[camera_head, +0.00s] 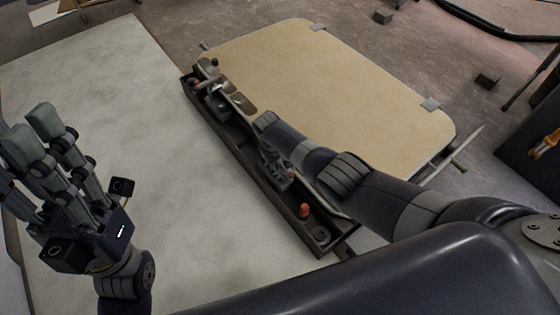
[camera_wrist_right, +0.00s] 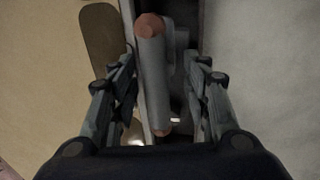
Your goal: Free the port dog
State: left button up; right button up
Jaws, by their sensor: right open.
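A dark trough (camera_head: 232,140) runs along the near edge of a beige hatch panel (camera_head: 320,85). Dog fittings with orange tips sit in it, one at the far left end (camera_head: 213,92) and one at the near right end (camera_head: 304,210). My right gripper (camera_head: 267,150) is over the trough's middle. In the right wrist view, its open fingers (camera_wrist_right: 162,75) stand either side of a grey cylindrical handle (camera_wrist_right: 152,70) with an orange-brown end. I cannot tell whether they touch it. My left gripper (camera_head: 28,135) is open and empty at the left. I cannot tell which fitting is the port dog.
A large pale board (camera_head: 115,130) lies left of the trough, with clear room on it. Small metal clips (camera_head: 430,104) sit on the panel's edge.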

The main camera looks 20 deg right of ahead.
notch_tip(320, 180, up, 12)
jog(key=a, duration=0.2)
jog(key=shift+s+f, duration=0.2)
jog(key=shift+s, duration=0.25)
jog(key=shift+a, duration=0.1)
dwell(0.3)
